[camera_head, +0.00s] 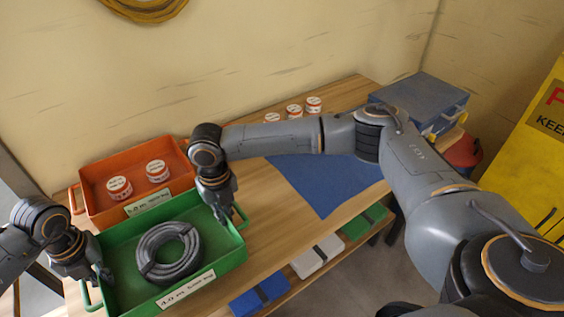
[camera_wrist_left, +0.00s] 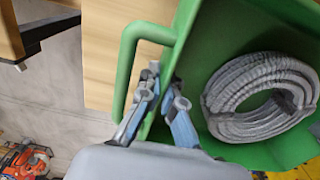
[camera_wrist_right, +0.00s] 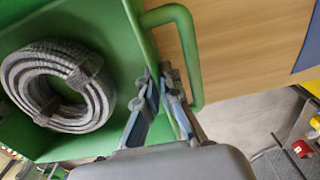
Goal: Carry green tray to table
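The green tray (camera_head: 210,275) is at the front left of the wooden bench, with a coiled grey hose (camera_head: 168,252) inside and a white label on its front wall. My left gripper (camera_head: 98,274) is at the tray's left end wall. In the left wrist view its fingers (camera_wrist_left: 165,92) are close together on both sides of that wall, near the handle. My right gripper (camera_head: 230,216) is at the right end wall. In the right wrist view its fingers (camera_wrist_right: 160,85) pinch that wall beside the handle. I cannot tell whether the tray is lifted clear of the bench.
An orange tray (camera_head: 100,215) with two white tins stands right behind the green tray. Three tins (camera_head: 293,111), a blue mat (camera_head: 325,180) and a blue case (camera_head: 420,101) are farther right. Colored boxes (camera_head: 318,256) sit on a lower shelf. A yellow cabinet (camera_head: 525,150) stands at right.

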